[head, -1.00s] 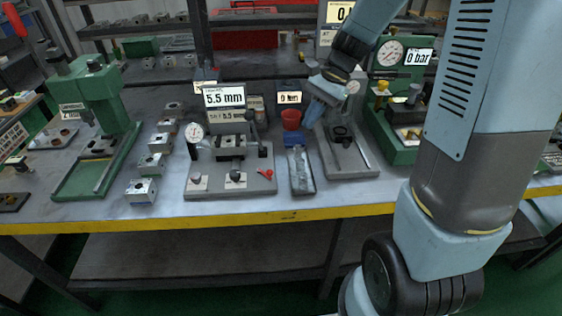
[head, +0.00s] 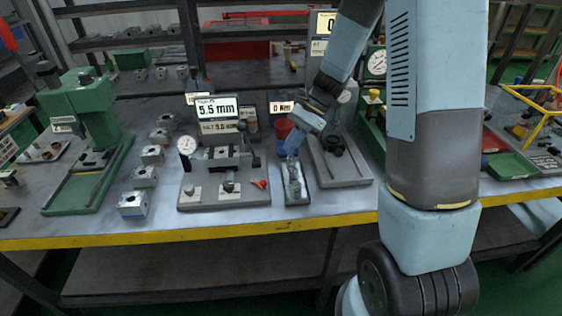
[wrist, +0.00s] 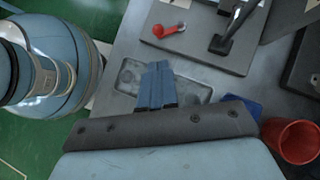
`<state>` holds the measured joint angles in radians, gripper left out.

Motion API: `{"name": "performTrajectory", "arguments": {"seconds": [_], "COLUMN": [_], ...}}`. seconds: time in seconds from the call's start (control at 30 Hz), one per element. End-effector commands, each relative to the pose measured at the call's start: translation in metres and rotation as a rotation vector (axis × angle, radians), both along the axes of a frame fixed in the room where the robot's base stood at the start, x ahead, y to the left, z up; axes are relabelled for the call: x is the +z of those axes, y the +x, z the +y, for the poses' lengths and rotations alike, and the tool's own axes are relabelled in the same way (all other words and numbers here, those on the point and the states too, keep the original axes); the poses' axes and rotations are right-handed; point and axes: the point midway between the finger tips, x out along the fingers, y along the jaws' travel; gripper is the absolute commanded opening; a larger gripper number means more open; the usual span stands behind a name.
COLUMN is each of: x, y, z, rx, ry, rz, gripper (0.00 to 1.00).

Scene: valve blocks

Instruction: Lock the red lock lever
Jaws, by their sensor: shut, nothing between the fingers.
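The red lock lever (head: 259,184) is at the right front corner of a grey fixture plate (head: 225,199). In the wrist view the red lever (wrist: 168,30) lies near the top, on the plate edge (wrist: 200,52). My gripper (head: 291,150) is in the head view, right of the fixture and above a grey tray. In the wrist view my gripper (wrist: 157,82) has its blue fingers together and empty, apart from the lever and below it in the picture.
A narrow grey tray (head: 297,198) lies under my gripper. A red cup (wrist: 292,140) stands close by. A black-handled lever (wrist: 228,38) rises from the fixture beside the red lever. Another fixture (head: 345,174) stands to the right. Small metal blocks (head: 134,206) line the left.

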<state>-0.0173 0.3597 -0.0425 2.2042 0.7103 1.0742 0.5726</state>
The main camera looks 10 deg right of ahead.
Motion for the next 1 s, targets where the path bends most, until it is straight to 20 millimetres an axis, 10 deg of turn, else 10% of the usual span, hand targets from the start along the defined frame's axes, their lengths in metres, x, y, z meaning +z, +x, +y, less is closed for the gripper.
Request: {"name": "performTrajectory", "arguments": {"seconds": [0.5, 1.0], "x": [-0.059, -0.074], "y": [-0.023, -0.028], "z": [0.044, 0.055], "rx": [0.004, 0.001], "ry": [-0.001, 0.0], "rz": [0.003, 0.0], "gripper": [0.0, 0.0]}}
